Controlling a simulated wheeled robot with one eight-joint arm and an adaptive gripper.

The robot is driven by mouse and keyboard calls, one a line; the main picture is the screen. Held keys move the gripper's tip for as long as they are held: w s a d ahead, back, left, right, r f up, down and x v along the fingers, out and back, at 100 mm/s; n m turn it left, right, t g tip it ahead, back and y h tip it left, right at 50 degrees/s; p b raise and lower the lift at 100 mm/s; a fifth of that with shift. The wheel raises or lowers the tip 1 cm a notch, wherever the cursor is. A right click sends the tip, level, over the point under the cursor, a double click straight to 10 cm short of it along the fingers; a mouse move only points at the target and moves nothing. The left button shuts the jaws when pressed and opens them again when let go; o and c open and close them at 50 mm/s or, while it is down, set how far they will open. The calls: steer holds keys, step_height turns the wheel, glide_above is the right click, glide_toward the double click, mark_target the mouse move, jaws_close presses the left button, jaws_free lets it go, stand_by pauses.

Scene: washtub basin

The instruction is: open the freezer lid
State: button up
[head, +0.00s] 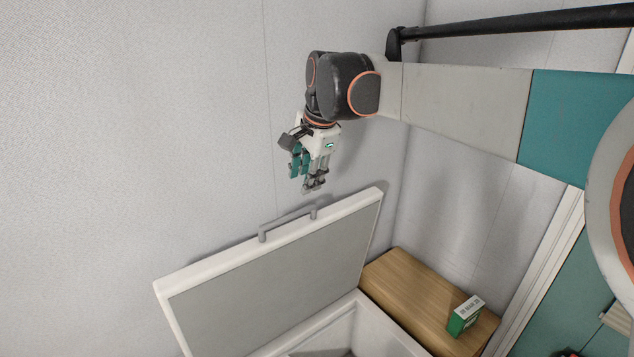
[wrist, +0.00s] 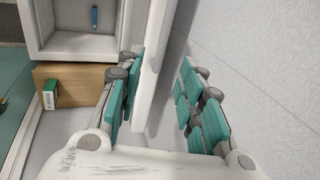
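The freezer lid (head: 275,280) is a white-rimmed panel with a grey inner face. It stands raised, steeply tilted, above the freezer body (head: 375,318). A grey bar handle (head: 288,222) sits on its upper edge. My gripper (head: 308,182) hangs above that edge, slightly right of the handle in the head view, with nothing in it. In the wrist view my gripper (wrist: 161,66) has its teal-padded fingers spread wide. The lid's white edge (wrist: 156,65) shows in the gap between them, beyond the fingers. The handle cannot be made out in the wrist view.
A wooden box (head: 415,295) stands right of the freezer with a small green-and-white carton (head: 465,317) on it. A grey wall (head: 130,120) runs close behind the lid. A blue object (wrist: 95,18) lies inside the freezer in the wrist view.

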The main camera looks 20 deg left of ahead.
steer(key=a, duration=0.1)
steer(key=p, duration=0.2)
glide_toward(291, 214)
steer(key=x, duration=0.8)
steer(key=shift+f, duration=0.15)
jaws_close()
